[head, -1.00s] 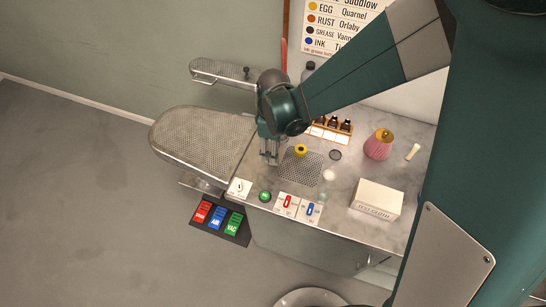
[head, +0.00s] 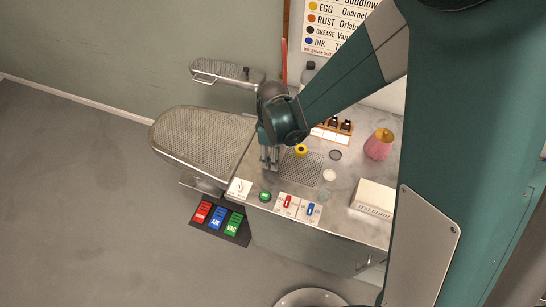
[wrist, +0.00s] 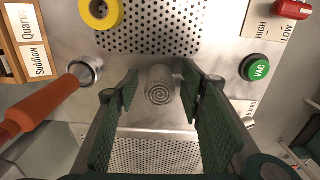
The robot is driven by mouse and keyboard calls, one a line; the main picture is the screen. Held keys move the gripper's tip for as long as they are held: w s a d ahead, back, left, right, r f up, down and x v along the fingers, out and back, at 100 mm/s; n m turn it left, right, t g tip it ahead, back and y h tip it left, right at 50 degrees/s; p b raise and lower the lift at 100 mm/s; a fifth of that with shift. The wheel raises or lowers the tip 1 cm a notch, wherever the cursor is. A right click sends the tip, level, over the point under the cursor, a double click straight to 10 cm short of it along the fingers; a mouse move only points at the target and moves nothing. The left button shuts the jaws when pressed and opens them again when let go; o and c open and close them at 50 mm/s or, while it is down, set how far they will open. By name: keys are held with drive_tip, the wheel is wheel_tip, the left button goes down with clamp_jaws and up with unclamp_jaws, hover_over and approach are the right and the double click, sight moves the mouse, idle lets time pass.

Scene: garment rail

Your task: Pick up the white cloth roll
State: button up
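The white cloth roll (wrist: 160,86) shows in the wrist view as a pale grey-white cylinder with a spiral end towards me. It lies between the two green pads of my gripper (wrist: 158,78), with a narrow gap visible on each side. My gripper is open around it. In the head view my gripper (head: 270,160) points down at the worktop, between the ironing board and the perforated plate. I cannot make out the roll there; my gripper hides that spot.
The ironing board (head: 205,135) is left of my gripper. A yellow ring (head: 301,150) and perforated plate (head: 300,170) are to its right. A green button (head: 265,196) and switches (head: 288,203) line the front edge. An orange handle (wrist: 40,108) is close by in the wrist view.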

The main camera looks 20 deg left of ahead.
drive_tip(key=c, duration=0.8)
drive_tip(key=shift+r, duration=0.1)
drive_tip(key=shift+r+p, duration=0.35)
drive_tip(key=shift+r, duration=4.55)
